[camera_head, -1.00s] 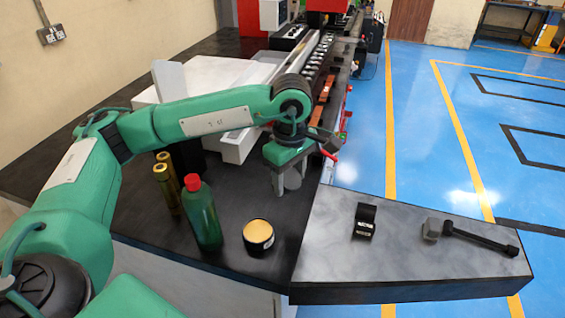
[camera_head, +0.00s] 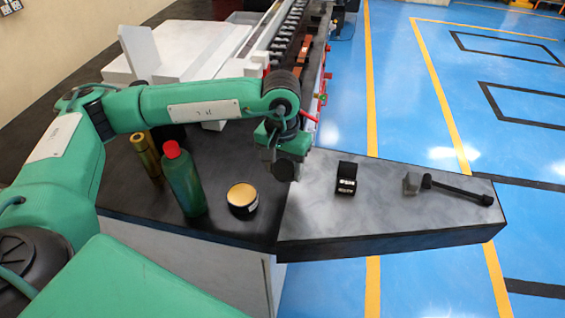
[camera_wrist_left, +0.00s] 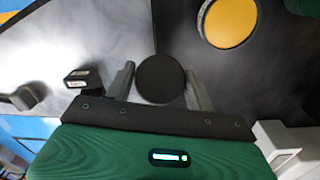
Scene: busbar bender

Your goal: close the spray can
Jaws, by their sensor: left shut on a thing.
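My left gripper (camera_head: 284,168) is shut on a dark round lid-like piece (camera_wrist_left: 160,78), held between both fingers in the left wrist view. The piece (camera_head: 285,170) also shows in the head view, above the joint between black table and grey slab. A short black tin (camera_head: 242,198) with a gold top stands on the black table, left of and nearer than the gripper, apart from it. A green bottle (camera_head: 184,182) with a red cap stands upright further left. I cannot tell for sure which container is the spray can. My right gripper is not in view.
Brass cylinders (camera_head: 146,155) stand behind the green bottle. A small black box (camera_head: 346,178) and a dark hammer-like tool (camera_head: 440,187) lie on the grey slab (camera_head: 390,222). White machine blocks (camera_head: 190,50) stand behind my arm. The slab's front is clear.

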